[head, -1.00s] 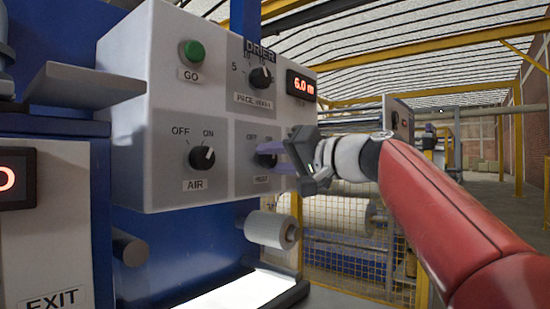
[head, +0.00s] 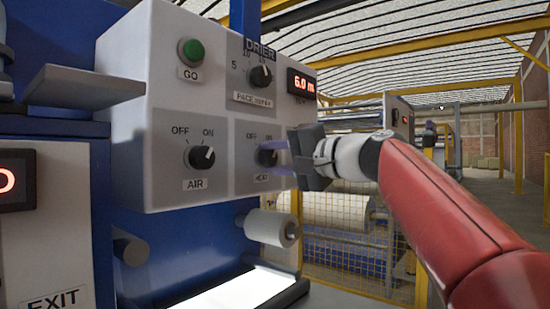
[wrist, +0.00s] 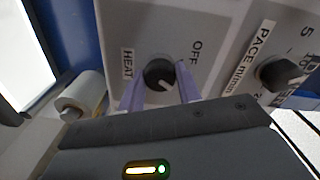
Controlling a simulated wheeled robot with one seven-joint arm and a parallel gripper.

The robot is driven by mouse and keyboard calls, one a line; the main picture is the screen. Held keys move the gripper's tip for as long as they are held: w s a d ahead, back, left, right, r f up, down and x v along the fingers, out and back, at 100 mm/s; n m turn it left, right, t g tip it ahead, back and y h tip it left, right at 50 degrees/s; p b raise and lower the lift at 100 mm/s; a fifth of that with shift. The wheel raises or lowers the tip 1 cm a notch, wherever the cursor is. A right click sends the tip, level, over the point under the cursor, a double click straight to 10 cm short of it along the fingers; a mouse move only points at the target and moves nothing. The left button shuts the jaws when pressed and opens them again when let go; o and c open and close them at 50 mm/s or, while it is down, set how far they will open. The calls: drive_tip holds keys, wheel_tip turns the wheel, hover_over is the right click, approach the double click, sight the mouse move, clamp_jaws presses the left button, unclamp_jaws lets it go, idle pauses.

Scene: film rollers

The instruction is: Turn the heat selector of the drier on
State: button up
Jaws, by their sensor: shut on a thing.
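The heat selector is a dark round knob (head: 267,154) at the lower right of the drier's grey panel (head: 225,110), with OFF and ON above it. It also shows in the wrist view (wrist: 160,72), above its HEAT label's end of the panel. My gripper (head: 279,156) reaches it from the right, its purple fingers closed on the knob. In the wrist view the fingers (wrist: 158,84) lie on either side of the knob. The knob's white mark points to the lower right there, away from the OFF word. The ON word is hidden in that view.
On the same panel are the AIR knob (head: 202,157), the pace knob (head: 261,76), the green GO button (head: 191,51) and a red display (head: 301,84). A pale roller (head: 268,228) sits below the panel. A grey shelf (head: 85,88) juts out at left.

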drive_tip(key=o, duration=1)
drive_tip(key=shift+c, duration=0.2)
drive_tip(key=b+v, duration=0.2)
drive_tip(key=v, duration=0.5)
drive_tip(key=shift+s+d, duration=0.25)
drive_tip(key=shift+d, duration=0.1)
